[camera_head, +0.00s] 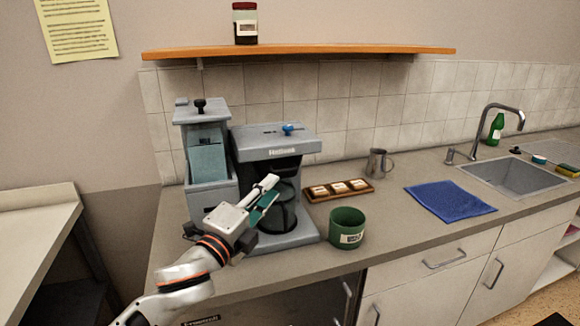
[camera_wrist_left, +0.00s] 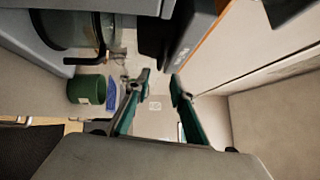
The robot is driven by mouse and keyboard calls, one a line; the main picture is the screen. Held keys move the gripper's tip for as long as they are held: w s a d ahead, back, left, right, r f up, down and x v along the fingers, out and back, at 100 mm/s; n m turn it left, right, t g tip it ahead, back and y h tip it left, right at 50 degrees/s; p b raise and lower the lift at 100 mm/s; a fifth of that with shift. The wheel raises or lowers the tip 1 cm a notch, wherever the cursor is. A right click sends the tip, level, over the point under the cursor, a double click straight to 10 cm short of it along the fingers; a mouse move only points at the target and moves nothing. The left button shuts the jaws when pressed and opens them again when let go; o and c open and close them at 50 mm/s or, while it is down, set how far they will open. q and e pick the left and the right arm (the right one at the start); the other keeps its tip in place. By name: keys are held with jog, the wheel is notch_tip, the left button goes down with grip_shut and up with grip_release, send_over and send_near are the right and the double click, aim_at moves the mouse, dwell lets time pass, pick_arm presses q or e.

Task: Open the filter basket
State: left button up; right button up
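The grey coffee maker (camera_head: 274,143) stands on the counter, a blue knob (camera_head: 288,129) on its top. The dark filter basket (camera_head: 284,166) is under its overhanging head, partly hidden in shadow and behind my gripper; I cannot make out its handle. The glass carafe (camera_head: 284,215) stands below it on the base. My left gripper (camera_head: 272,187) is in front of the machine, at the height between basket and carafe. In the left wrist view its fingers (camera_wrist_left: 159,84) are apart with nothing between them. The carafe (camera_wrist_left: 72,28) shows there at upper left. My right gripper is not in view.
A grey grinder-like unit (camera_head: 206,160) stands left of the coffee maker. A green mug (camera_head: 346,229) is close at right front. Behind are a wooden tray (camera_head: 312,198) and a metal cup (camera_head: 377,163). A shelf (camera_head: 300,51) runs above. A blue cloth (camera_head: 449,201) lies near the sink.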

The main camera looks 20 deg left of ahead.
aim_at(277, 163)
pick_arm(q)
jog(key=x, duration=0.7)
jog(key=shift+w, duration=0.2)
jog(key=shift+r, duration=0.1)
grip_shut()
